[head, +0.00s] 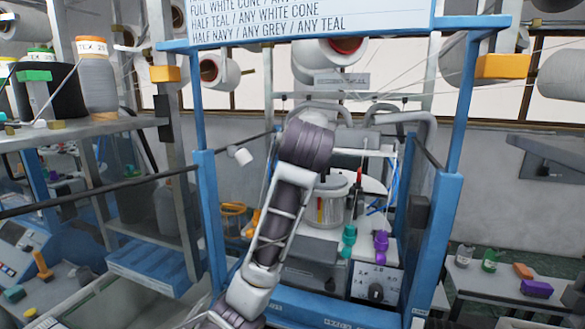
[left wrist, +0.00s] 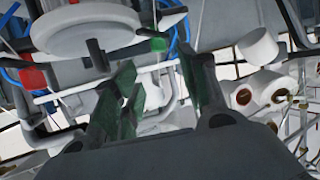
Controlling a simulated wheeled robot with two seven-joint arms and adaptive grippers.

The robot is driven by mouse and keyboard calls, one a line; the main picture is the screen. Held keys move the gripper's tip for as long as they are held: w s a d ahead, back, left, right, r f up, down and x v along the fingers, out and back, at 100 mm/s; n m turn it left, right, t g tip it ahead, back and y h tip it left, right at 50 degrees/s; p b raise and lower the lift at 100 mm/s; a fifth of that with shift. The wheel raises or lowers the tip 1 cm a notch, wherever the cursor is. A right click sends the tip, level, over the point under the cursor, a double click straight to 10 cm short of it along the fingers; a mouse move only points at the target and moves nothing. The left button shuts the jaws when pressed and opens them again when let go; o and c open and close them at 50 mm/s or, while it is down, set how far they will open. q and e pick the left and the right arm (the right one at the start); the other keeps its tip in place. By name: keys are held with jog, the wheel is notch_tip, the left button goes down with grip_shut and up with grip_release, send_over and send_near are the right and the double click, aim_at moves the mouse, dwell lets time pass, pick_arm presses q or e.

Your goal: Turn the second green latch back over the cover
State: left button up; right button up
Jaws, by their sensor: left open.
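My left arm rises through the middle of the head view in front of the machine, and its gripper is hidden there. In the left wrist view my left gripper (left wrist: 158,62) is open, with nothing between its dark green fingers. A small bright green piece (left wrist: 152,43), possibly a latch, shows just beyond the fingertips beside a round white disc (left wrist: 75,28), which may be the cover. I cannot tell which latch is the second.
A purple piece (head: 380,245) stands right of the green one, above a dial box (head: 376,286). Blue posts (head: 436,230) frame the machine on both sides. A shelf with yarn cones (head: 97,75) is at left. A side table (head: 505,285) with small items is at right.

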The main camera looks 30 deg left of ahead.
pick_arm(q)
jog(key=p+x, duration=0.2)
jog(key=x, duration=0.9)
